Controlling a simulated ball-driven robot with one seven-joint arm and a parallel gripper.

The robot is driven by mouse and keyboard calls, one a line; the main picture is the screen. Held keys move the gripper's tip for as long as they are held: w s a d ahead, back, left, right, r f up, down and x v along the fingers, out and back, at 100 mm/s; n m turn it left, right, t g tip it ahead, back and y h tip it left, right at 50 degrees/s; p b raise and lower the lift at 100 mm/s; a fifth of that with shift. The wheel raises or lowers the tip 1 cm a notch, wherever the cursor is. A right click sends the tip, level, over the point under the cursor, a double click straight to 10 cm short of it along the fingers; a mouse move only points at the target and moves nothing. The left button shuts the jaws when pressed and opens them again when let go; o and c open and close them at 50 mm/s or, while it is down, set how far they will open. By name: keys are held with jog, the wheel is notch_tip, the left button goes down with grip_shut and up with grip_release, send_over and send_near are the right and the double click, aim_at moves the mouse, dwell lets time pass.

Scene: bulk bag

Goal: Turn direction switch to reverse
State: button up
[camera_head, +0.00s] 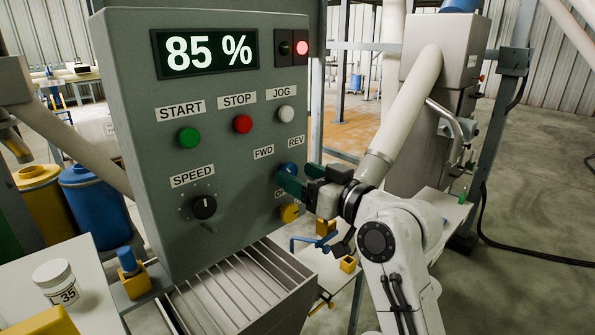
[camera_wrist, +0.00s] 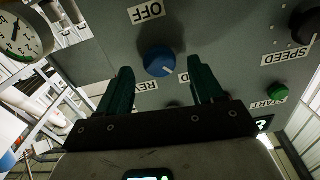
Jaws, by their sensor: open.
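The direction switch is a round blue knob (camera_head: 289,168) on the grey control panel (camera_head: 225,120), below the FWD label (camera_head: 263,152) and the REV label (camera_head: 296,142). My gripper (camera_head: 288,183) is open at the panel's right side, and its dark green fingers partly hide the knob. In the wrist view the blue knob (camera_wrist: 158,61) shows in the gap between my open fingertips (camera_wrist: 162,72), with panel visible on both sides of it. I cannot tell whether the fingers touch it, nor clearly which way it points.
A yellow knob (camera_head: 290,212) sits just below my gripper, its label partly hidden. The green START button (camera_head: 188,138), red STOP button (camera_head: 243,124), white JOG button (camera_head: 286,114) and black SPEED knob (camera_head: 204,207) share the panel. A slatted metal tray (camera_head: 290,262) juts out below.

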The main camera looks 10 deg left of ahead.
jog(key=shift+x, duration=0.85)
jog(key=c, duration=1.1)
